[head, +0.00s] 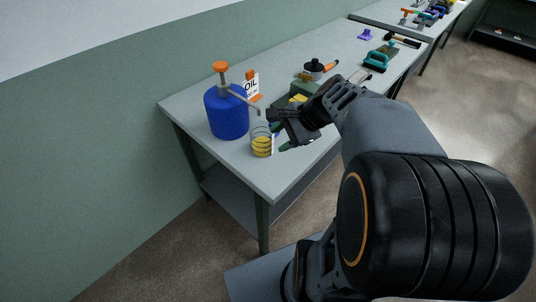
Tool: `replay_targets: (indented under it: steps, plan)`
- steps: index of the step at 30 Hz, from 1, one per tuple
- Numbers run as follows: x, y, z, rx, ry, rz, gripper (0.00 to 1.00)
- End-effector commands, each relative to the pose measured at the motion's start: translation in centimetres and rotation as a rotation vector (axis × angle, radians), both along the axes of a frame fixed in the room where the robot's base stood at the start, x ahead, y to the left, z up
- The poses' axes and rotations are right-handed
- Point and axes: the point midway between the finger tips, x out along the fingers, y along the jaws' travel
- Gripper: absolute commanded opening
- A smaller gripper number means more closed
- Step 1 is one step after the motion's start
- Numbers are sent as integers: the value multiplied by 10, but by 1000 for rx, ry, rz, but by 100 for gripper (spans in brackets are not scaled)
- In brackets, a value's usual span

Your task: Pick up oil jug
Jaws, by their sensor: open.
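A small clear jug (262,144) with dark bands and yellow oil in it stands upright near the front left corner of the table. My gripper (279,133) is just to the right of the jug, with its jaws open and pointing left toward it. The right side of the jug is close to the fingers, and I cannot tell whether they touch. A blue container (226,114) with an orange-topped pump and a spout stands behind and left of the jug. The spout reaches out toward the jug.
A sign reading OIL (252,85) stands behind the jug on the grey table (191,97). A dark pot-like item (314,66) with an orange handle and a teal tool (379,58) lie farther back. My arm hides part of the table's right side.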

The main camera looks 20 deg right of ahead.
Motion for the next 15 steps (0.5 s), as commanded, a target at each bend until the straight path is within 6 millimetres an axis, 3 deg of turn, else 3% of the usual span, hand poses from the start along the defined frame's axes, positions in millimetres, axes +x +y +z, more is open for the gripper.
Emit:
replay_targets:
  steps: [1, 3, 10, 15]
  plan:
    - [11, -20, -33, 122, 32, -144, 48]
    - [25, -43, -46, 293, 63, -323, 48]
    - [48, -114, -70, 697, 97, -691, 48]
    - [62, -127, -78, 812, 99, -774, 48]
